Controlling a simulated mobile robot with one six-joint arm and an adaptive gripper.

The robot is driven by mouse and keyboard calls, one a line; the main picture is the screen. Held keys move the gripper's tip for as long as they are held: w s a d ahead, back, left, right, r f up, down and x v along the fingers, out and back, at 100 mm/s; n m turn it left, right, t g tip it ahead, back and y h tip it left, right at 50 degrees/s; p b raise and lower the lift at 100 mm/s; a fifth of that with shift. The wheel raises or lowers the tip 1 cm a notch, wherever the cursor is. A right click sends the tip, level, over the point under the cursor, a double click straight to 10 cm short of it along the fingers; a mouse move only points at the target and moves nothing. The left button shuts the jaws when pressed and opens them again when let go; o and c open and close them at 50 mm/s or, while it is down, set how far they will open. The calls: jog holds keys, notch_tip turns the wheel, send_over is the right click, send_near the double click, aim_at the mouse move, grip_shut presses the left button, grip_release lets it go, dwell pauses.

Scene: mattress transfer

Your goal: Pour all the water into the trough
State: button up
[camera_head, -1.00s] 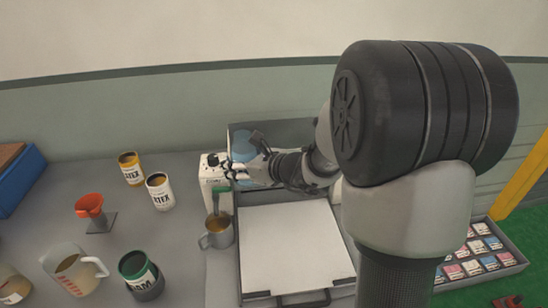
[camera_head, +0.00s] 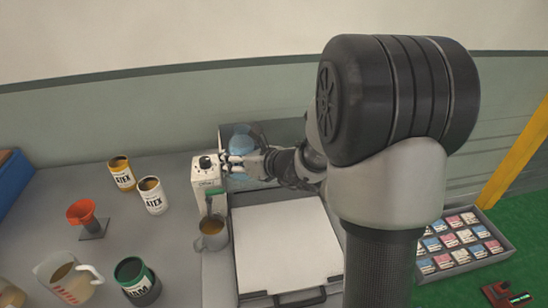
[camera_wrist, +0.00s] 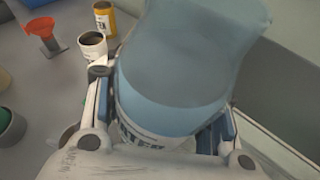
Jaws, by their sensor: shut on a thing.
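My gripper (camera_head: 228,164) is shut on a see-through blue water container (camera_head: 241,138), at the back of the bench. In the wrist view the container (camera_wrist: 180,65) fills the middle, between the two fingers (camera_wrist: 160,125). A deeper blue band of water shows in its lower part, above a white label. How far it is tilted is hard to tell. The grey trough (camera_head: 282,132) lies at the back, behind the white-topped tray, and my gripper and wrist cover much of it. The container is at the trough's left part. I cannot see water in the trough.
A white device (camera_head: 203,178) with a mug (camera_head: 212,238) stands just left of my gripper. A white-topped tray (camera_head: 285,245) lies in front. Cans (camera_head: 151,196), an orange funnel (camera_head: 83,214) and a measuring jug (camera_head: 65,278) stand at the left. A sample box (camera_head: 460,240) is at the right.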

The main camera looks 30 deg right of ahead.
jog(key=shift+d+m, duration=0.1)
jog(key=shift+m, duration=0.2)
jog(key=m+y+p, duration=0.1)
jog(key=p, duration=0.3)
jog(key=shift+d+r+m+y+p, duration=0.15)
jog(key=shift+r+m+y+p, duration=0.15)
jog(key=shift+m+y+p, duration=0.1)
jog(key=shift+d+m+y+p, duration=0.25)
jog(key=shift+m+y+p, duration=0.15)
jog(key=shift+m+p, duration=0.3)
jog(key=shift+a+m+y+p, duration=0.1)
jog(key=shift+m+y+p, duration=0.45)
jog(key=shift+m, duration=0.35)
jog(key=shift+s+a+f+m+t+y, duration=0.15)
jog(key=shift+a+m+y, duration=0.2)
jog(key=shift+m, duration=0.35)
jog(key=shift+w+a+f+m+t+y, duration=0.1)
jog(key=shift+a+f+m+t+y, duration=0.15)
jog(key=shift+m, duration=0.45)
dwell(0.9)
jog(key=shift+s+r+m+y, duration=0.1)
jog(key=shift+r+m+y, duration=0.25)
jog(key=shift+r+m, duration=0.3)
dwell(1.2)
jog(key=shift+d+f+m, duration=0.1)
jog(key=shift+d+m, duration=0.1)
jog(key=shift+m, duration=0.15)
dwell(0.8)
